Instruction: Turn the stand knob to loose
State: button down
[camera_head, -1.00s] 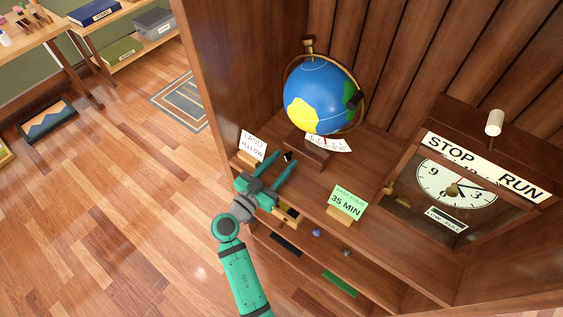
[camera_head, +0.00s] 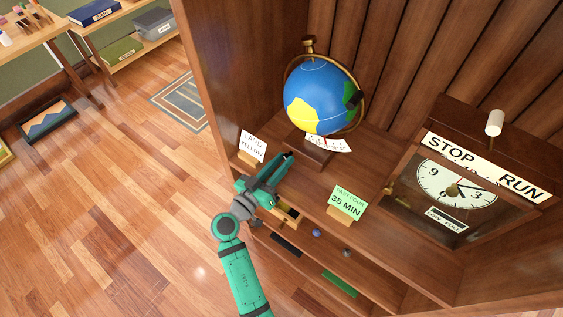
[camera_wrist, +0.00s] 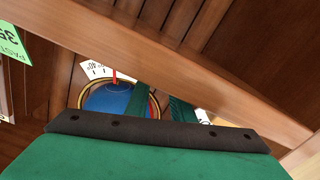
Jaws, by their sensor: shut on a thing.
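The globe (camera_head: 320,98), blue with yellow and green land, sits in a brass ring on a wooden stand (camera_head: 317,150) on the shelf. A white scale card (camera_head: 330,144) with a red pointer is at its base. My gripper (camera_head: 286,158) reaches in from the front left, its green fingers close together at the left of the stand. They are shut on the small dark stand knob (camera_head: 289,154), mostly hidden between the fingertips. In the wrist view, the two fingers (camera_wrist: 162,105) extend past a wooden edge toward the globe (camera_wrist: 108,98); the knob is not visible there.
A white "yellow" card (camera_head: 253,146) stands left of my gripper, and a green "35 MIN" card (camera_head: 346,203) stands to the right. A clock case (camera_head: 456,185) is at the right.

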jog(key=shift+n, duration=0.5)
jog(key=c, duration=1.6)
grip_release()
jog(key=shift+o, duration=0.2)
jog(key=v, duration=1)
jog(key=shift+s+a, duration=0.15)
jog(key=shift+s, duration=0.15)
